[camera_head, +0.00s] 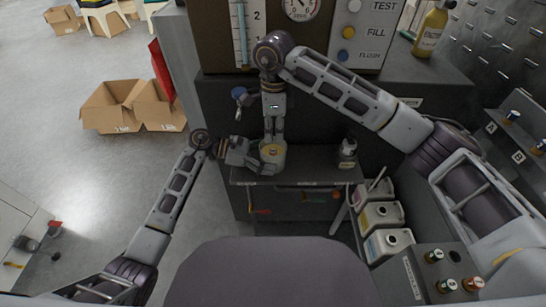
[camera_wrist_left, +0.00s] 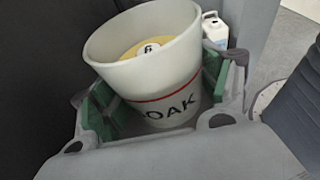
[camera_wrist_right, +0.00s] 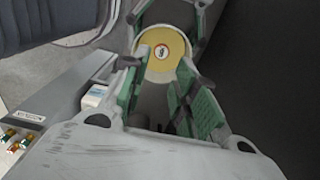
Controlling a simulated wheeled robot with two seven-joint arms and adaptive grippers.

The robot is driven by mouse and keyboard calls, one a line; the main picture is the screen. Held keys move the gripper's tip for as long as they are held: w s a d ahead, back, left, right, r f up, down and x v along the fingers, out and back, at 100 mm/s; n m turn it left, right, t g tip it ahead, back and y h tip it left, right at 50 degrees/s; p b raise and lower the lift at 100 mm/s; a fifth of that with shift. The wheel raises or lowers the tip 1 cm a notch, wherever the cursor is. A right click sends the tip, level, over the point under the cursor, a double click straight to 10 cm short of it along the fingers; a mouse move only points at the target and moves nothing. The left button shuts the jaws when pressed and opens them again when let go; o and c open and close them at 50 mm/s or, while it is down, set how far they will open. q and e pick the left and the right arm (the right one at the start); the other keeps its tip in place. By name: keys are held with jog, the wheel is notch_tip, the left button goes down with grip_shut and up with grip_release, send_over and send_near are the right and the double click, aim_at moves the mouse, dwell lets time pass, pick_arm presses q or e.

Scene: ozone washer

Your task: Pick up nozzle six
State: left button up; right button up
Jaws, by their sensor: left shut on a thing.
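A white cup (camera_wrist_left: 165,95) with a red line and the letters "OAK" visible stands between the green-padded fingers of my left gripper (camera_wrist_left: 155,100), which is shut on it. In the head view the cup (camera_head: 273,163) is above the grey bench's left part. My right gripper (camera_wrist_right: 163,85) points down from above the cup. Its fingers are apart, with the yellow face (camera_wrist_right: 163,57) showing between them and no clear contact.
The bench (camera_head: 315,172) has a small bottle (camera_head: 347,152) at its right. The panel with gauge and buttons (camera_head: 352,30) rises behind. Open cartons (camera_head: 130,105) lie on the floor at left.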

aim_at(273, 151)
jog(key=shift+f, duration=1.55)
jog(key=shift+f, duration=0.1)
jog(key=shift+a+f, duration=0.15)
jog(key=shift+f, duration=2.35)
grip_shut()
